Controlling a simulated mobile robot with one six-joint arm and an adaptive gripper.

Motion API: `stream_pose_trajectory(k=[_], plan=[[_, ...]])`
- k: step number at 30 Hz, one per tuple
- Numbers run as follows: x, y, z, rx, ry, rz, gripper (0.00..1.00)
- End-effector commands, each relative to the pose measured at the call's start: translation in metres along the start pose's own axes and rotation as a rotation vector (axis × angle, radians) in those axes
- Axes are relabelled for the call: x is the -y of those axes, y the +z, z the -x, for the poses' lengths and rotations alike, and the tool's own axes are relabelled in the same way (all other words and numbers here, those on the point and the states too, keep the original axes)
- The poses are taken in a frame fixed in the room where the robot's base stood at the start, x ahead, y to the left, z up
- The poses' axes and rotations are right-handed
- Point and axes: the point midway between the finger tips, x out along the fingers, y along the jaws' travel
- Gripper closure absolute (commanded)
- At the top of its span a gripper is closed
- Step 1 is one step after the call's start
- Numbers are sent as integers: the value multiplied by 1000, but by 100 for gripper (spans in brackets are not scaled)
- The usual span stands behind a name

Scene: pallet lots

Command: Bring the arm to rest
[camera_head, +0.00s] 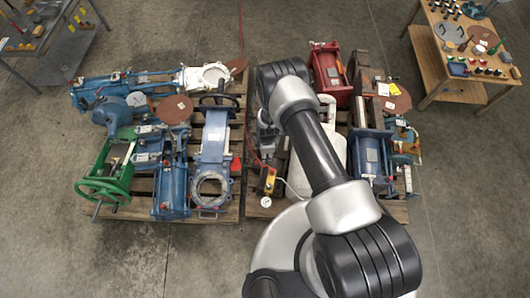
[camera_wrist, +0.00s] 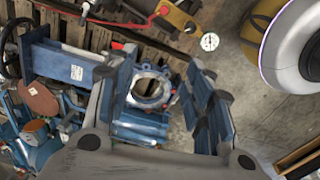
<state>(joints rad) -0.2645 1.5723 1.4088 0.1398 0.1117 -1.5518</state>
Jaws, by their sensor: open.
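My gripper (camera_wrist: 155,68) shows in the wrist view with its two fingers spread apart and nothing between them. Beyond the gap lies a blue valve body with a round grey flange (camera_wrist: 150,92); I cannot tell the distance to it. In the head view my arm (camera_head: 318,150) reaches up from the lower right over the right pallet, bent at the top. The fingers are not clearly visible in the head view, being mostly hidden by the arm.
The left pallet (camera_head: 228,210) bears blue valves and a green handwheel (camera_head: 104,190). The right pallet (camera_head: 400,210) holds a red machine part (camera_head: 329,72) and a blue motor (camera_head: 371,160). A wooden table (camera_head: 436,62) stands upper right. Bare concrete (camera_head: 120,255) lies in front.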

Motion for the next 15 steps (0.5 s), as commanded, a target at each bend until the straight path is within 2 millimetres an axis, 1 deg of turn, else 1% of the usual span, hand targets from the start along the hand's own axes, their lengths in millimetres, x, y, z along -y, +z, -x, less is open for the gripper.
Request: stream_pose_trajectory(k=[5, 15], plan=[[-5, 0, 7, -1, 4, -15, 53], [-5, 0, 7, -1, 3, -15, 53]])
